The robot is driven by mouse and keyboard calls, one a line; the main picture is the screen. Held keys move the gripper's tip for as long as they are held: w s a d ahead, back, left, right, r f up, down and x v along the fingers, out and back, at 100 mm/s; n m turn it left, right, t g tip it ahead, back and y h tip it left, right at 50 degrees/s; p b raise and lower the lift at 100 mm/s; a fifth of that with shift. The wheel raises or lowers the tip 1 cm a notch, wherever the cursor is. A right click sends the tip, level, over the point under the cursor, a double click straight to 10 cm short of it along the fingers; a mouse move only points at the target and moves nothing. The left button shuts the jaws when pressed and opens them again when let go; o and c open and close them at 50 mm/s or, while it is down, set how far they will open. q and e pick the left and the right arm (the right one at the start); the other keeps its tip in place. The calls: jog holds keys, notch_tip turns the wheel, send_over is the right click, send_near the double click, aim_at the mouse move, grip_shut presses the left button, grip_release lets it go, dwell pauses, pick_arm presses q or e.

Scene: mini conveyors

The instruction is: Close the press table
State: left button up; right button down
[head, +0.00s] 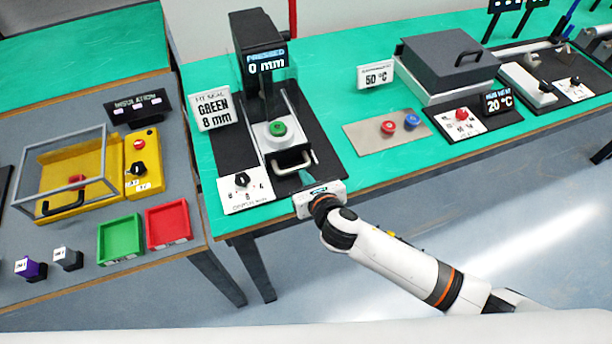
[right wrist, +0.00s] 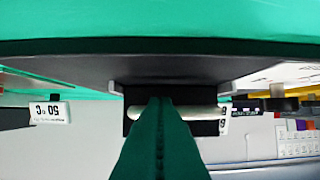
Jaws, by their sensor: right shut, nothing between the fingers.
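The press (head: 258,60) is a black column on a black base, with a display reading "PRESSED 0 mm". Its pale press table (head: 275,146) stands forward of the column, bearing a green round piece (head: 278,128). A light handle (head: 291,168) is on the table's front. My right gripper (head: 306,178) is shut and empty, just right of and in front of the handle. In the right wrist view its green fingers (right wrist: 158,108) overlap the pale handle bar (right wrist: 192,112); I cannot tell whether they touch it. My left gripper is not in view.
A dial panel (head: 242,190) lies left of the press, with a "GREEN 8 mm" sign (head: 212,109) behind it. To the right are a pad (head: 365,137) with red and blue pieces and a dark lidded box (head: 447,62). The green bench's front edge is close to my right gripper.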

aim_at(290, 140)
jog(key=shift+w+a+r, duration=0.1)
jog(key=shift+w+a, duration=0.05)
jog(key=shift+w, duration=0.3)
jog(key=w+a, duration=0.1)
jog(key=w, duration=0.2)
jog(key=w+a, duration=0.1)
jog(key=w, duration=0.2)
jog(key=w+a, duration=0.1)
jog(key=w, duration=0.2)
jog(key=shift+w+a, duration=0.15)
jog(key=shift+w, duration=0.6)
jog(key=shift+r, duration=0.1)
